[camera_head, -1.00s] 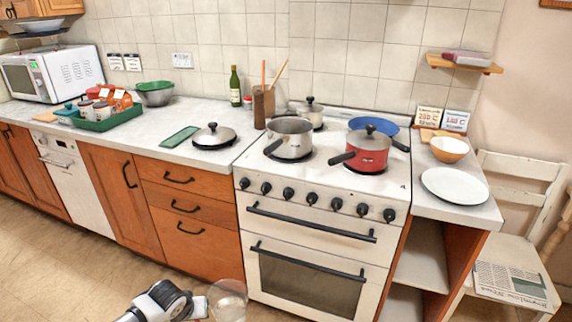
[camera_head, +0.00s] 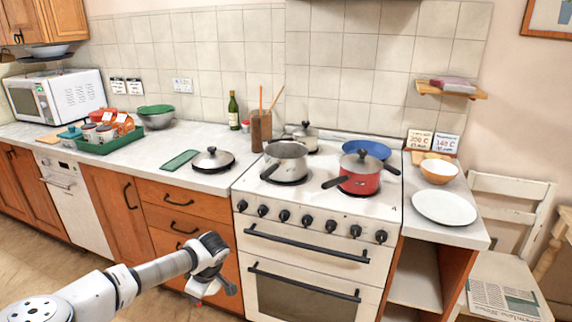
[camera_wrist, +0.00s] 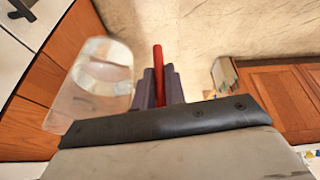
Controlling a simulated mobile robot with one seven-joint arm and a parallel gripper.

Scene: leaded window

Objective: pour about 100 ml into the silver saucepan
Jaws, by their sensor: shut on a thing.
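The silver saucepan (camera_head: 286,161) stands open on the left front of the stove top, its dark handle towards the front left. In the wrist view my gripper (camera_wrist: 160,88) is shut on a red handle (camera_wrist: 158,62). A clear jug (camera_wrist: 92,85) is beside the fingers on the left and seems to belong to that handle. A pale band shows inside it, but I cannot tell how much it holds. In the head view my gripper (camera_head: 213,284) is low in front of the drawers, left of the stove and below the saucepan; the jug cannot be made out there.
A lidded red saucepan (camera_head: 361,175) stands right of the silver one, a lidded pot (camera_head: 305,138) behind. A loose lid (camera_head: 212,159) and a green mat (camera_head: 179,161) lie on the left counter. The stove front (camera_head: 300,245) is close to my gripper's right.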

